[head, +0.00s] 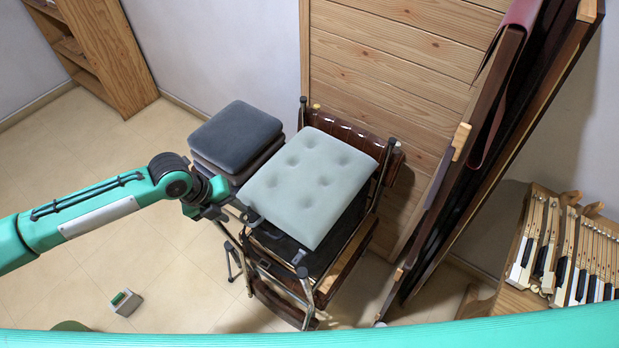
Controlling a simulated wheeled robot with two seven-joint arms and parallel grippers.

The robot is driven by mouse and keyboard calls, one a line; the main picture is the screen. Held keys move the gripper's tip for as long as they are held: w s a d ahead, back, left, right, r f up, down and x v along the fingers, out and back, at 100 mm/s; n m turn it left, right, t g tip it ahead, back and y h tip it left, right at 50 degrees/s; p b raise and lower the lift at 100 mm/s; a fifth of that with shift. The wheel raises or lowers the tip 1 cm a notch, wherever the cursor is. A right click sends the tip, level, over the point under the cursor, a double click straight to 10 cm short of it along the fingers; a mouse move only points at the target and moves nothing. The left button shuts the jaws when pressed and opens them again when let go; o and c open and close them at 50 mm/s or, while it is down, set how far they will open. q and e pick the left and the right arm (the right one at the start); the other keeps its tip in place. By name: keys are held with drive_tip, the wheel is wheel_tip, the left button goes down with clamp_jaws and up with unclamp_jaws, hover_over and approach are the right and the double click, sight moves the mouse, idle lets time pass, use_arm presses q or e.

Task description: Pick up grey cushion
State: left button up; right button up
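A light grey, tufted cushion (309,181) lies on top of a dark folding chair (348,250) with metal legs. My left gripper (252,217) is at the cushion's near left edge, its dark fingers by the rim. I cannot tell whether the fingers are apart or closed on the edge. A darker grey, plain cushion (235,135) tops a small stack just left of the chair, behind my gripper. My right gripper is not in view.
A wooden panel (400,60) stands behind the chair. A tall, leaning wooden frame (470,190) is close on the right, with piano keys (570,250) beyond. A small grey-green block (126,302) lies on the tiled floor. The floor at left is mostly clear.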

sight(241, 218)
use_arm(q)
drive_tip(key=p+x, duration=0.1)
drive_tip(key=x, duration=0.3)
drive_tip(key=shift+f, duration=0.2)
drive_tip(key=shift+c, duration=0.5)
clamp_jaws()
drive_tip(key=shift+r, duration=0.1)
drive_tip(key=shift+w+r, duration=0.1)
